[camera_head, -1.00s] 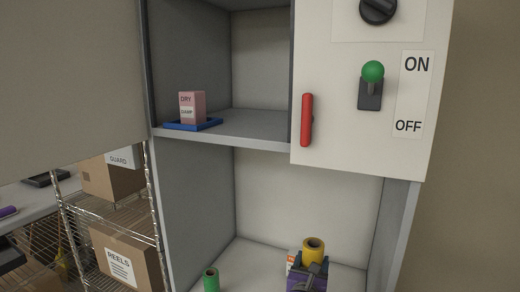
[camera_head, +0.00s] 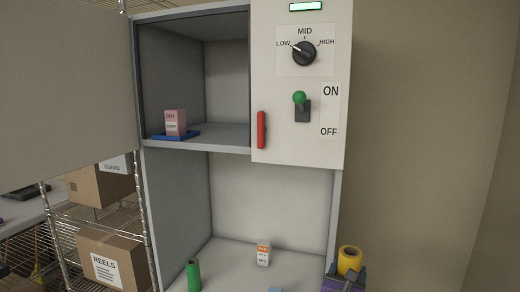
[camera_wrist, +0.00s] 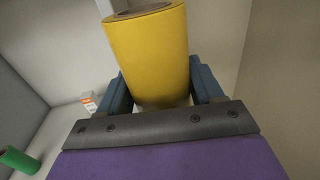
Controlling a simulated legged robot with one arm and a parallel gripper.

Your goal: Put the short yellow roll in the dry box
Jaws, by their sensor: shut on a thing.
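The short yellow roll (camera_head: 349,261) stands upright in my gripper (camera_head: 343,283) at the lower right of the head view. In the wrist view the yellow roll (camera_wrist: 149,50) sits between the two blue-grey fingers of my gripper (camera_wrist: 157,88). The gripper is shut on it. Up and to the left is an open upper compartment (camera_head: 226,136) of the cabinet, probably the dry box. A pink and white card marked DRY and DAMP (camera_head: 175,122) stands in it on a blue tray (camera_head: 189,135).
A panel with a dial (camera_head: 304,53), a green-tipped lever (camera_head: 300,98) and a red handle (camera_head: 261,130) is right of the opening. Shelves with boxes (camera_head: 114,260) are at left.

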